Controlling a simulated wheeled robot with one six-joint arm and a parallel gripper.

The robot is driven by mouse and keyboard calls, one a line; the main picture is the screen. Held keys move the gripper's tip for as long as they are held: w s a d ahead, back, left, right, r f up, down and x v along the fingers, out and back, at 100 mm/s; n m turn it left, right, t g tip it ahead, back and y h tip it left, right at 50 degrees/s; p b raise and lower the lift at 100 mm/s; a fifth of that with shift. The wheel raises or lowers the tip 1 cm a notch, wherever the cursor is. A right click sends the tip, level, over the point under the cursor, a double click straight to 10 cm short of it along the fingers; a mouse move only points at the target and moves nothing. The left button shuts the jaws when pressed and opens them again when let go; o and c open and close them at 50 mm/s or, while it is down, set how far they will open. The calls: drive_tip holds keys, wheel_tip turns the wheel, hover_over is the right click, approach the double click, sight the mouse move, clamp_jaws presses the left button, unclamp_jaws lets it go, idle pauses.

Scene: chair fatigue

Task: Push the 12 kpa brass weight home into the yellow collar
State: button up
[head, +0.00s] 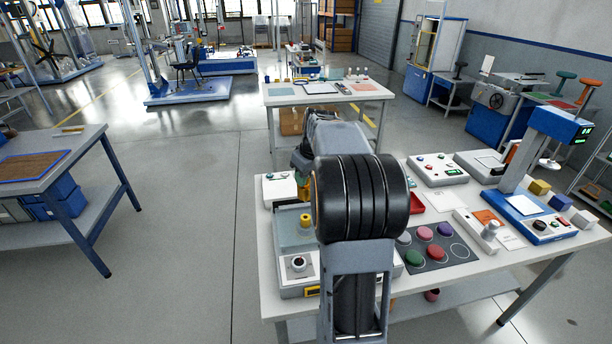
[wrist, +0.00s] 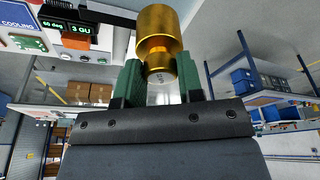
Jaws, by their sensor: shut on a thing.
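In the wrist view, the brass weight (wrist: 157,20) is a shiny gold cylinder with a narrower neck and a lower knob. My gripper (wrist: 159,66) has green finger pads and is shut on the knob end. I cannot make out the yellow collar for certain in either view. Any kpa marking on the weight is not readable.
The white table (head: 470,278) holds a mat (head: 437,247) with coloured discs, a blue-based stand (head: 540,226), small cubes (head: 540,187) and a unit with a dark knob (head: 299,264). A second table (head: 328,98) stands behind. Open floor (head: 190,230) lies to the left.

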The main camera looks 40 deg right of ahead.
sight(307, 199)
drive_tip(key=shift+s+b+x, duration=0.2)
drive_tip(key=shift+b+x, duration=0.45)
drive_tip(key=shift+x, duration=0.2)
drive_tip(key=shift+s+b+x, duration=0.2)
drive_tip(key=shift+b+x, duration=0.45)
drive_tip(key=shift+x, duration=0.2)
drive_tip(key=shift+s+b+x, duration=0.2)
drive_tip(key=shift+b+x, duration=0.45)
drive_tip(key=shift+x, duration=0.15)
drive_tip(key=shift+s+b+x, duration=0.25)
drive_tip(key=shift+b+x, duration=0.4)
drive_tip(key=shift+x, duration=0.3)
drive_tip(key=shift+s+b+x, duration=0.2)
drive_tip(key=shift+b+x, duration=0.45)
drive_tip(key=shift+x, duration=0.25)
drive_tip(key=o, duration=0.9)
drive_tip(key=shift+d+f, duration=0.1)
drive_tip(key=shift+f, duration=0.05)
drive_tip(key=shift+o, duration=0.2)
drive_tip(key=shift+f, duration=0.1)
drive_tip(key=v, duration=1.4)
